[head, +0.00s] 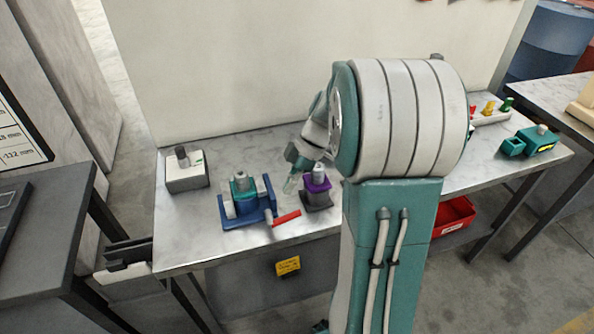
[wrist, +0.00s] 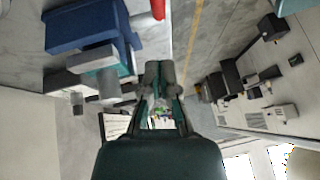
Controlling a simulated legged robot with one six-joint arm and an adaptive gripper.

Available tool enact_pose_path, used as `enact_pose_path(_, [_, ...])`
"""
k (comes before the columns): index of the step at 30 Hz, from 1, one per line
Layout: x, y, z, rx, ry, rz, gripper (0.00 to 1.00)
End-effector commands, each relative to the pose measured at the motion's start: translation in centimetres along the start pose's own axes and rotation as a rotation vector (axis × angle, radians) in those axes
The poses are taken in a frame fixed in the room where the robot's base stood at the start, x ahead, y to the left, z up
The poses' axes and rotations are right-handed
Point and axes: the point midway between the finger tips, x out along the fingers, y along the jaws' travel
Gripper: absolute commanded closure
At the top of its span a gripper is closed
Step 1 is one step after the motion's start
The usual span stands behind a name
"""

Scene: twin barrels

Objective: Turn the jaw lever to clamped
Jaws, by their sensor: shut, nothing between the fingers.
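The blue vise (head: 236,222) stands on the marble-topped table, with a teal block (head: 243,190) between its jaws. Its red jaw lever (head: 286,218) sticks out to the right along the front of the vise. In the wrist view the vise (wrist: 85,28) is at the upper left and the lever (wrist: 158,8) is cut by the top edge. My gripper (head: 290,185) is above the table, right of the vise and behind the lever, apart from it. In the wrist view its fingers (wrist: 160,68) are shut and empty.
A dark block with a purple top (head: 317,186) stands close to the right of my gripper. A grey box with a knob (head: 186,172) is at the left of the table. A teal device (head: 535,140) is at the far right. My arm hides the table's middle.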

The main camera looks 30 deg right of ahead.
Motion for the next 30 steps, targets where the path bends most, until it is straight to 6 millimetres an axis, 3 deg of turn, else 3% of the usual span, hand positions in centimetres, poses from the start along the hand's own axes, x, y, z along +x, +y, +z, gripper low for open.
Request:
enact_pose_path(4, [2.9,-0.1,0.0,0.000,0.000,-0.004,1.00])
enact_pose_path(10, [4.9,0.0,2.1,0.004,0.001,-0.001,1.00])
enact_pose_path(25, [5.6,0.0,2.9,0.001,0.005,-0.001,1.00])
enact_pose_path(30, [5.9,0.1,3.6,-0.005,0.088,-0.015,1.00])
